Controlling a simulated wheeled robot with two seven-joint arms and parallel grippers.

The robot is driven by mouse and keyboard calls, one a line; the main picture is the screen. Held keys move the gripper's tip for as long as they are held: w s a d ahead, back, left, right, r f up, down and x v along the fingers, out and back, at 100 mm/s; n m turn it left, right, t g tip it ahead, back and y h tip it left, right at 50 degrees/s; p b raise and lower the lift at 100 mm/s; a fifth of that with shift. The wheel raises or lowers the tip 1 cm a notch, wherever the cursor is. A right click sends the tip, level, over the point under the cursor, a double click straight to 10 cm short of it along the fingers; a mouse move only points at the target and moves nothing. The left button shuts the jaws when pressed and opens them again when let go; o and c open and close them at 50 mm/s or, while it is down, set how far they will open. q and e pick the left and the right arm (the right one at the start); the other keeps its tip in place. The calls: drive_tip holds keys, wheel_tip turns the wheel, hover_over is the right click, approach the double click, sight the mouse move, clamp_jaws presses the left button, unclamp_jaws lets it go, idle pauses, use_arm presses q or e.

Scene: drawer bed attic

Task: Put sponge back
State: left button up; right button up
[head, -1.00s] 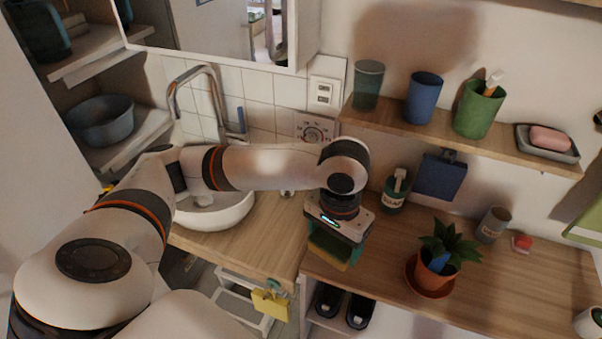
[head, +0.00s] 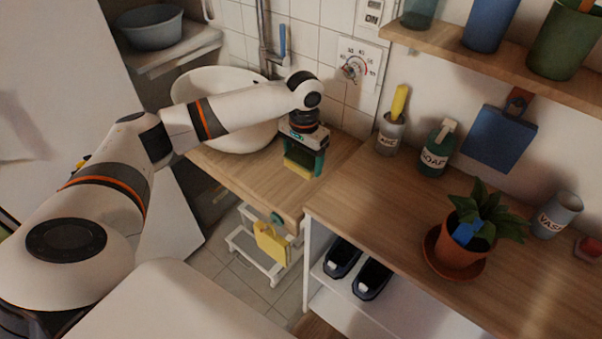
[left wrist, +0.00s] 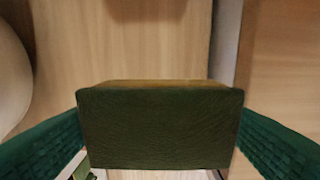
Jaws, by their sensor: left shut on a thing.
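The sponge (head: 298,170), yellow with a dark green side, is held between the green fingers of my left gripper (head: 303,166). It hangs over the wooden counter in front of the white sink basin. In the left wrist view the sponge (left wrist: 160,125) fills the space between both fingers, with its green face toward the camera. Wood shows beyond it, and I cannot tell how high it is above the counter. My right gripper is not in view.
The sink basin (head: 214,113) stands left of the gripper. On the right counter are a cup with a yellow item (head: 391,135), a soap bottle (head: 434,156) and a potted plant (head: 462,245). A yellow cloth (head: 271,244) hangs below the counter edge. The wooden counter (head: 240,172) by the sink is mostly clear.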

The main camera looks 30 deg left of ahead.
sight(303, 182)
use_arm(q)
wheel_tip(303, 182, down, 5)
drive_tip(key=shift+d+r, duration=0.1)
drive_tip(key=shift+r, duration=0.05)
drive_tip(key=shift+f, duration=0.45)
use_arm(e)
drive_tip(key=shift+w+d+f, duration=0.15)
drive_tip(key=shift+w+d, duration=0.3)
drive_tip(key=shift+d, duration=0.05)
use_arm(q)
drive_tip(key=o, duration=0.6)
drive_tip(key=shift+f, duration=0.1)
drive_tip(key=shift+o, duration=0.2)
wheel_tip(303, 182, up, 12)
drive_tip(key=shift+r, duration=0.2)
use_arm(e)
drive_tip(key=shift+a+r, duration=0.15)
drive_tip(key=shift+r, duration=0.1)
